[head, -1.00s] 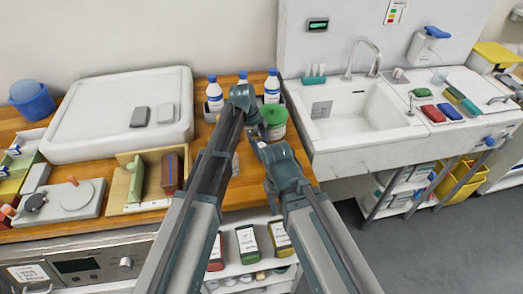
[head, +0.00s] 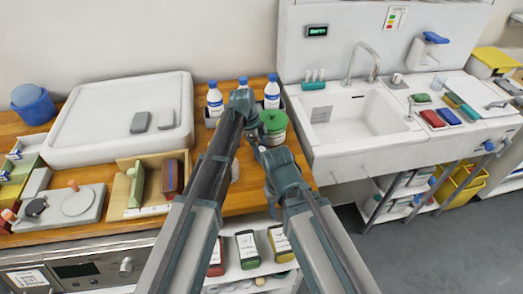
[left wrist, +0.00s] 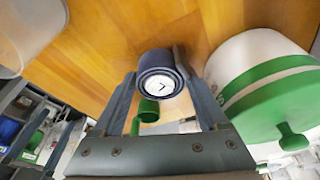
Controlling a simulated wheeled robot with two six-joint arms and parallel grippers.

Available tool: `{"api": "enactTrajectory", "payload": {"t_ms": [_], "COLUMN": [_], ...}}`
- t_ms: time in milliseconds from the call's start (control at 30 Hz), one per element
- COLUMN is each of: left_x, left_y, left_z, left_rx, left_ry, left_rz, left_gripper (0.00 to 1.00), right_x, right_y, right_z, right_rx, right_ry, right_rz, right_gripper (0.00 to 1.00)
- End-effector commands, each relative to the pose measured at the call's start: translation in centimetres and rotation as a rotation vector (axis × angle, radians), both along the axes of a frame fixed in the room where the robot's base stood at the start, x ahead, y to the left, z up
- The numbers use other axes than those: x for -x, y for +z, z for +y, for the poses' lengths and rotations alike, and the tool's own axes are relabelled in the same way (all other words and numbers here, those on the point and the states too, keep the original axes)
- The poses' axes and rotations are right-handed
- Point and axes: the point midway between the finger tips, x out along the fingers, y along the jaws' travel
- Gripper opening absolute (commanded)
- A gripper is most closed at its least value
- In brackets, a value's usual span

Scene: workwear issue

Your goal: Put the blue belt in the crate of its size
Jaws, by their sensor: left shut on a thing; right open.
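My left gripper (left wrist: 156,72) is shut on a dark blue-grey round thing (left wrist: 148,62) with a white, clock-like face, above the wooden counter in the left wrist view. I cannot tell whether this is the blue belt. In the head view my left arm reaches to the back of the counter, near the bottles, and its fingers are hidden. My right gripper (head: 260,150) is open just in front of the green-lidded tub (head: 273,122). No crate that I can tell is sorted by size shows.
The tub also stands close on the right in the left wrist view (left wrist: 262,85). Several blue-capped bottles (head: 215,98) stand behind my arms. A large white tray (head: 95,120) fills the counter's left. A sink (head: 355,115) is at right. Boxes (head: 247,250) stand on a shelf below.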

Motion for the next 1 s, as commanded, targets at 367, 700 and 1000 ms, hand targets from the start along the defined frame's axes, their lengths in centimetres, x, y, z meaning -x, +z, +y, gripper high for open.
{"api": "enactTrajectory", "payload": {"t_ms": [367,700,1000], "left_x": [0.0,8.6,14.4], "left_y": [3.7,3.9,4.4], "left_z": [0.0,1.6,2.6], "left_rx": [0.0,0.0,0.0], "left_ry": [0.0,0.0,0.0], "left_rz": [0.0,0.0,0.0], "left_gripper": [0.03,0.03,0.03], "right_x": [0.0,0.0,0.0], "right_y": [3.8,3.9,4.4], "right_z": [0.0,0.0,0.0], "right_rx": [0.0,0.0,0.0], "right_ry": [0.0,0.0,0.0], "right_rz": [0.0,0.0,0.0], "right_gripper": [0.55,0.55,0.55]}}
